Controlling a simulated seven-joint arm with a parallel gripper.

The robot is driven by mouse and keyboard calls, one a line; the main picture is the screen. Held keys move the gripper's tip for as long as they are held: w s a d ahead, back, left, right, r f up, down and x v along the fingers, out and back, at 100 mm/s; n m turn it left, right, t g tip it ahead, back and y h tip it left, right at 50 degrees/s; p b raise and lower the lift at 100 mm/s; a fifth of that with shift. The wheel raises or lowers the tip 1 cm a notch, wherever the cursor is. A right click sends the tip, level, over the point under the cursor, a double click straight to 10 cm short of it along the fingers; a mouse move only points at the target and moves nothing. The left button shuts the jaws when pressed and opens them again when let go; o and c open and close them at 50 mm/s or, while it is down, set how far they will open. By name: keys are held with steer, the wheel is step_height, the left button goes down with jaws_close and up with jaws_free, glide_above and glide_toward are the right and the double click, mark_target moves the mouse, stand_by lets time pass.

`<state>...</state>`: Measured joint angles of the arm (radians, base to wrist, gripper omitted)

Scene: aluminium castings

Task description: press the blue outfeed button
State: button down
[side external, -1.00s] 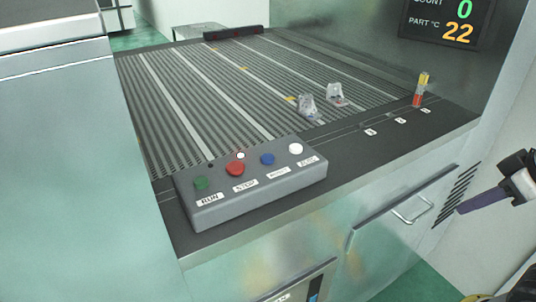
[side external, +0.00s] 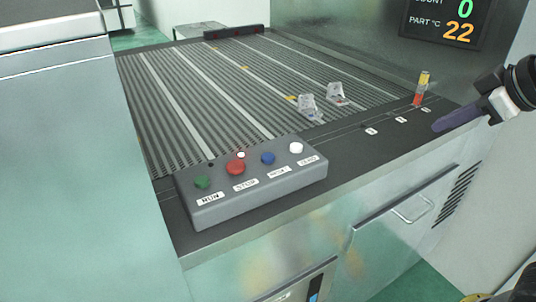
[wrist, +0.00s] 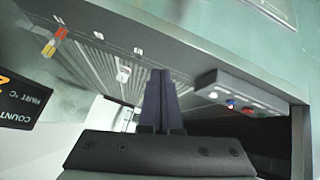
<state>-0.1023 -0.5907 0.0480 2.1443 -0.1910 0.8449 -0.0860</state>
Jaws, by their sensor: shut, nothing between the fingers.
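The blue button (side external: 267,158) sits on the sloped top of a grey control box (side external: 258,200), between the red button (side external: 236,167) and the white button (side external: 296,147). A green button (side external: 202,182) is at the box's left end. In the wrist view the blue button (wrist: 231,104) shows small on the box, right of my fingers. My gripper (side external: 437,126) is shut and empty at the right of the side view, near the counter's right end and well apart from the box. Its shut fingers also show in the wrist view (wrist: 160,75).
Two small castings (side external: 308,107) lie on the ribbed conveyor (side external: 200,95) behind the box. A red and yellow stack light (side external: 420,88) stands at the counter's right end, close to my gripper. A display (side external: 447,20) hangs above. The counter strip right of the box is clear.

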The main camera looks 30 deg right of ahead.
steer(key=w+a+r+n+t, duration=0.1)
steer(key=w+a+r+n, duration=0.15)
steer(key=w, duration=0.25)
steer(key=w+a+r+n, duration=0.1)
steer(key=w+a+r, duration=0.2)
steer(key=w, duration=0.1)
steer(key=n+y, duration=0.3)
steer(key=n, duration=0.2)
glide_above(273, 158)
step_height(273, 158, down, 2)
steer(key=shift+f, duration=4.4)
steer(key=shift+f, duration=0.15)
steer(key=shift+f, duration=0.25)
